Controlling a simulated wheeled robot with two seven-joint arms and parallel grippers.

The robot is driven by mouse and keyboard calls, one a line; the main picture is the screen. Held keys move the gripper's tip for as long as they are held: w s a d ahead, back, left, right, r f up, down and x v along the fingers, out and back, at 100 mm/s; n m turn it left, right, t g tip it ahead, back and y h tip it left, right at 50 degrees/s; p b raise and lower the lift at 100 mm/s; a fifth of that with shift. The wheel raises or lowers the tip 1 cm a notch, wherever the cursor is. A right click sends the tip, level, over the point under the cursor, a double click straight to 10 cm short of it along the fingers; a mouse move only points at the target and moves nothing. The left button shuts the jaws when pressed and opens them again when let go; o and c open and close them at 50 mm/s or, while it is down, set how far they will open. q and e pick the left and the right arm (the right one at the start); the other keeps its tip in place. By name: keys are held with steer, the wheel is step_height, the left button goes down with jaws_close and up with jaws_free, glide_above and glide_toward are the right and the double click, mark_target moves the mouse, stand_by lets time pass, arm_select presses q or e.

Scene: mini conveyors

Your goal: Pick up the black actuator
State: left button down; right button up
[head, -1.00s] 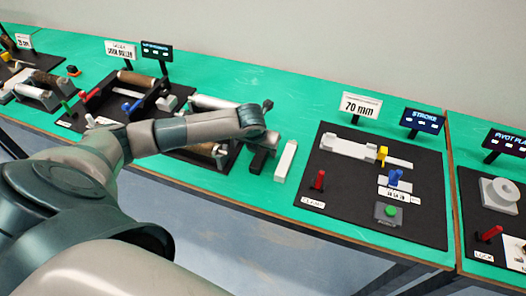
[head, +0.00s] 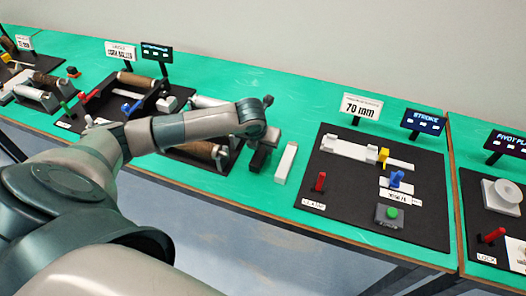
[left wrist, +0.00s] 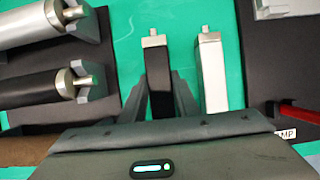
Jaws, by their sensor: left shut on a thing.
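The black actuator (left wrist: 157,75), a dark bar with a silver end, is between the two fingers of my left gripper (left wrist: 161,100) in the left wrist view. The fingers are shut on its sides. In the head view the left gripper (head: 264,142) points down at the bench, and only part of the black actuator (head: 258,160) shows below it. I cannot tell whether it touches the bench. A white actuator (left wrist: 212,75) lies just right of it, apart, and also shows in the head view (head: 286,162). My right gripper is not in view.
A black board (head: 345,215) with a white slide, a red lever (head: 320,182), a blue lever (head: 397,178) and a green button stands to the right. A roller station (head: 205,152) is close on the left. The green bench (head: 300,105) behind is clear.

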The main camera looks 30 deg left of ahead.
arm_select(q)
steer(key=shift+d+r+b, duration=0.2)
steer(key=shift+r+b, duration=0.15)
steer(key=shift+r, duration=0.25)
steer(key=shift+d+r+b, duration=0.15)
steer(key=shift+r+b, duration=0.15)
steer(key=shift+r, duration=0.25)
steer(key=d+r+b, duration=0.3)
steer(key=d+r, duration=0.4)
steer(key=d, duration=0.4)
steer(key=shift+s+b, duration=0.3)
steer(key=shift+b, duration=0.05)
